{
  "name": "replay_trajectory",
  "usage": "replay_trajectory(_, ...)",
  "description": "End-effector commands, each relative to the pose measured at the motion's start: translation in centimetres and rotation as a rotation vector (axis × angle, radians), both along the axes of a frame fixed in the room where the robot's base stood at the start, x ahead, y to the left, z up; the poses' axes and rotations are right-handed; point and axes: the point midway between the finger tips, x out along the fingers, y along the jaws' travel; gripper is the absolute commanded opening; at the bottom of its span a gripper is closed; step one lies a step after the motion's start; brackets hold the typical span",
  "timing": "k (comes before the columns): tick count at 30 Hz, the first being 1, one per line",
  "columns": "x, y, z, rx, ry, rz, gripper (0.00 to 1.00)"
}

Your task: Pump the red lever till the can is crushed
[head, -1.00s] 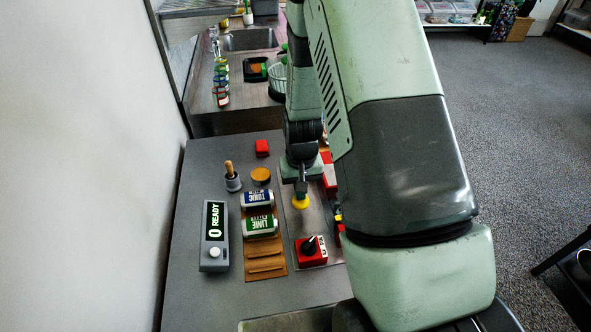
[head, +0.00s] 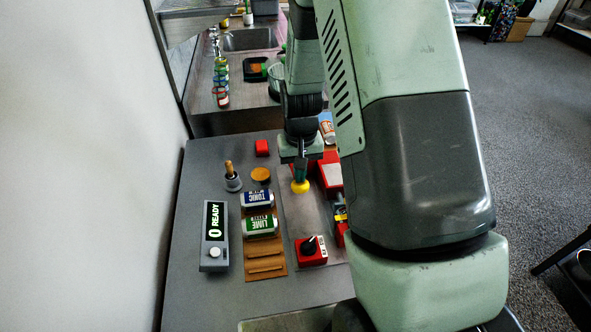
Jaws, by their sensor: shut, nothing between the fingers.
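My gripper (head: 301,176) is shut above the grey plate (head: 296,220), pointing down. A yellow round piece (head: 300,187) shows right at its tip; I cannot tell whether they touch or what it belongs to. Red machine parts (head: 331,174) show to the right, partly hidden by my arm; no red lever is clearly visible. A blue TONIC can (head: 257,198) and a green LIME can (head: 260,225) lie on their sides in a brown rack (head: 266,261). A further can-like object (head: 327,124) shows beyond the red parts. I cannot see a can inside the machine.
A grey display box (head: 214,236) reads "0 READY".

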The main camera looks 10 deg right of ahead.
Motion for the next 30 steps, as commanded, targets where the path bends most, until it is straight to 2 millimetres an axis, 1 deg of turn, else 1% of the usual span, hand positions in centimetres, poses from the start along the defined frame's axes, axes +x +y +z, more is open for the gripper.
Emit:
replay_trajectory(13, -0.1, 0.0, -0.2, 0.000, 0.003, 0.000, 0.00)
replay_trajectory(24, -0.9, 0.0, -2.7, 0.000, 0.005, 0.000, 0.00)
replay_trajectory(30, -0.9, 0.0, -2.8, 0.000, 0.002, 0.000, 0.00)
